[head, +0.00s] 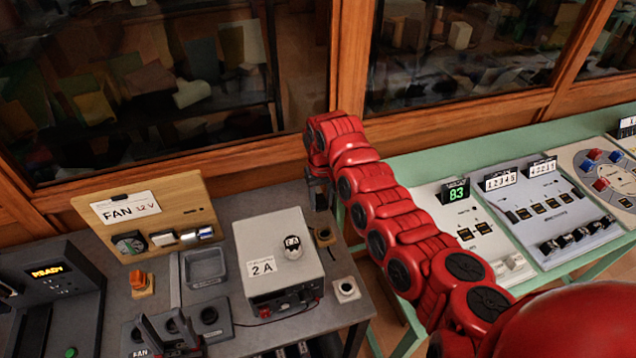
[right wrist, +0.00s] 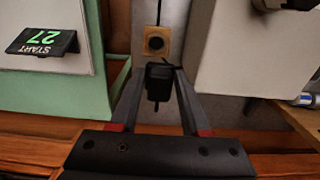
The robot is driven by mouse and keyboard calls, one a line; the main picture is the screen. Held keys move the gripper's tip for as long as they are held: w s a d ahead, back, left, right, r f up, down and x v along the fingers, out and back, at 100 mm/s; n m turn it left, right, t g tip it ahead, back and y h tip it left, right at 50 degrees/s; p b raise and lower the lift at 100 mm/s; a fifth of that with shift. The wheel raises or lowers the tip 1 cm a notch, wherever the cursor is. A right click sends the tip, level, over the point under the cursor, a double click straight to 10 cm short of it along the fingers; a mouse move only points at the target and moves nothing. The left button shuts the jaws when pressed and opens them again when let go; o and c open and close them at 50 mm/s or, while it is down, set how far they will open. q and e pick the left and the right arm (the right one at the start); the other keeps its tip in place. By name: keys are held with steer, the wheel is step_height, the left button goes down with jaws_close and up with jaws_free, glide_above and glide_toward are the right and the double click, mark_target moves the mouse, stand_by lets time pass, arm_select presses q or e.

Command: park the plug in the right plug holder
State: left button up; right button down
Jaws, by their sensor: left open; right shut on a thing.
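My right gripper (right wrist: 157,75) is shut on a black plug (right wrist: 158,88), seen between its fingers in the right wrist view. In the head view this gripper (head: 319,192) is at the back of the grey bench, and the plug cannot be made out. A tan square holder (right wrist: 157,42) with a dark round opening lies just beyond the plug in the wrist view, apart from it in the picture. The tan holder also shows in the head view (head: 323,236), right of the 2 A box. My left gripper (head: 166,326) is open and low at the left.
The grey 2 A box (head: 278,262) stands close beside the tan holder. A pale square block with a round hole (head: 345,289) sits nearer the bench edge. A wooden FAN board (head: 150,215) stands at the left. A green table (head: 420,170) with panels is at the right.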

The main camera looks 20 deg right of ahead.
steer(key=shift+s+d+f+p, duration=0.15)
steer(key=shift+s+f+p, duration=0.1)
steer(key=shift+f, duration=0.3)
steer(key=shift+s+d+f+p, duration=0.15)
steer(key=shift+s+f+p, duration=0.05)
steer(key=shift+f, duration=0.3)
steer(key=shift+s+d+f, duration=0.1)
steer(key=shift+s+f, duration=0.05)
steer(key=shift+f, duration=0.1)
steer(key=shift+s+f+b, duration=0.15)
steer(key=shift+f+b, duration=1.3)
steer(key=shift+f, duration=1.6)
steer(key=shift+s, duration=0.1)
steer(key=shift+f+b, duration=0.45)
steer(key=shift+f, duration=0.65)
jaws_free()
